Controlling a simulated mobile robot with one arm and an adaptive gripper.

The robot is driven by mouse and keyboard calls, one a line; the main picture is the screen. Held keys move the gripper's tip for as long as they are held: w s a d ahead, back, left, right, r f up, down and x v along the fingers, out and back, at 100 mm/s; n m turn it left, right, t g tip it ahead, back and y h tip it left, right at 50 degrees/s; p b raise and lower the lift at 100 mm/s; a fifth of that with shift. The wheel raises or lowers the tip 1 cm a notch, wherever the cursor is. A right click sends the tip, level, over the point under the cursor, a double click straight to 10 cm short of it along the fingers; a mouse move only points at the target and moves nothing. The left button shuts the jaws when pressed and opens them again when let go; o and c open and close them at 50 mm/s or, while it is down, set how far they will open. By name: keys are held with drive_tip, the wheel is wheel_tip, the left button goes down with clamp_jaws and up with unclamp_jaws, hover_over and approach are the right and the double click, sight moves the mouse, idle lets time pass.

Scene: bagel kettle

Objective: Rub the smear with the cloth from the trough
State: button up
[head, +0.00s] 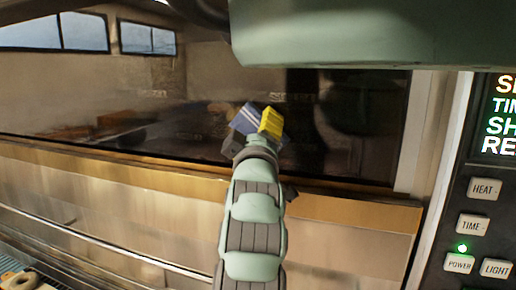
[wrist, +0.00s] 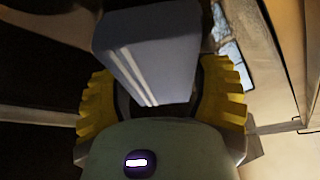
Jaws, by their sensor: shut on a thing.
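My gripper (head: 257,124) is raised in front of the dark glass panel (head: 350,125) in the head view. It is shut on a folded blue-grey cloth (head: 243,118) with white stripes. The cloth (wrist: 150,55) also shows in the wrist view, between the two yellow finger pads. One yellow pad hides part of the cloth in the head view. I cannot tell whether the cloth touches the glass. I cannot make out the smear among the reflections, and I cannot pick out the trough.
A brassy ledge (head: 110,178) runs below the glass. A thin rail (head: 100,246) crosses the lower left, with bagel-like rings (head: 20,280) in the corner.

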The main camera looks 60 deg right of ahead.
drive_tip(key=shift+s+d+f+b, duration=0.15)
drive_tip(key=shift+s+b, duration=0.5)
drive_tip(key=shift+b, duration=0.35)
drive_tip(key=shift+s+d+f+b, duration=0.15)
drive_tip(key=shift+s+b, duration=0.45)
drive_tip(key=shift+b, duration=0.4)
drive_tip(key=shift+s+r+b, duration=0.3)
drive_tip(key=shift+s+b, duration=0.15)
drive_tip(key=shift+b, duration=0.15)
drive_tip(key=shift+w+d+f+b, duration=0.1)
drive_tip(key=shift+d+b, duration=0.05)
drive_tip(key=shift+b, duration=0.55)
